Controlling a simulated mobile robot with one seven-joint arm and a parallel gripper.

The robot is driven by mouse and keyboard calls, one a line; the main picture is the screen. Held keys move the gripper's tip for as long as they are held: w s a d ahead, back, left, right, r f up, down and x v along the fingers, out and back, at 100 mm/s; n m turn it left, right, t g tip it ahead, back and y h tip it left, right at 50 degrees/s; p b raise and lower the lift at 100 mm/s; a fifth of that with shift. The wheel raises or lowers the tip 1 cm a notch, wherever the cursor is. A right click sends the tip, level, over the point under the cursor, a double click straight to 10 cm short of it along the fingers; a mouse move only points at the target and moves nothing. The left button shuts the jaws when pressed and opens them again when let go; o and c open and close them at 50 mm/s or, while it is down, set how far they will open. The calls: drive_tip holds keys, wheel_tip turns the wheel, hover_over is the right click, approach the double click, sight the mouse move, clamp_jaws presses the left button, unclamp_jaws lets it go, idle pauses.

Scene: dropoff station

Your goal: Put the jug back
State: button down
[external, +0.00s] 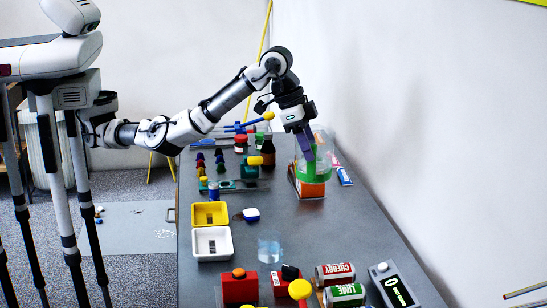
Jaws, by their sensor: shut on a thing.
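The clear jug (322,146) with a green part (307,167) is at the back right of the table, close to the wall. My gripper (306,152) points down at the jug's near left side and is shut on it. The jug looks upright. An orange block-like base (311,189) is directly beneath it; I cannot tell whether the jug rests on it or hangs just above. The fingers hide part of the jug, and the exact grip point is too small to make out.
The grey table (330,222) is bare in its middle. A yellow tray (210,214), a white tray (212,243) and a clear cup (269,250) stand left of it. Red boxes (240,288) and cans (335,272) are in front. Small bottles (268,153) stand at the back left. A blue tube (344,176) lies right of the jug.

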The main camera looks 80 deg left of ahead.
drive_tip(key=w+a+r+b, duration=0.1)
drive_tip(key=w+a+b, duration=0.1)
drive_tip(key=a, duration=0.7)
wheel_tip(320, 180, down, 19)
drive_tip(key=shift+s+a+m+h+p, duration=0.2)
drive_tip(key=shift+a+m+h+p, duration=0.1)
drive_tip(key=shift+m+p, duration=0.1)
drive_tip(key=shift+f, duration=0.15)
drive_tip(key=c, duration=1.4)
unclamp_jaws()
drive_tip(key=shift+f, duration=0.15)
drive_tip(key=o, duration=0.5)
drive_tip(key=v, duration=1.2)
drive_tip(key=shift+r, duration=0.25)
drive_tip(key=shift+w, duration=0.1)
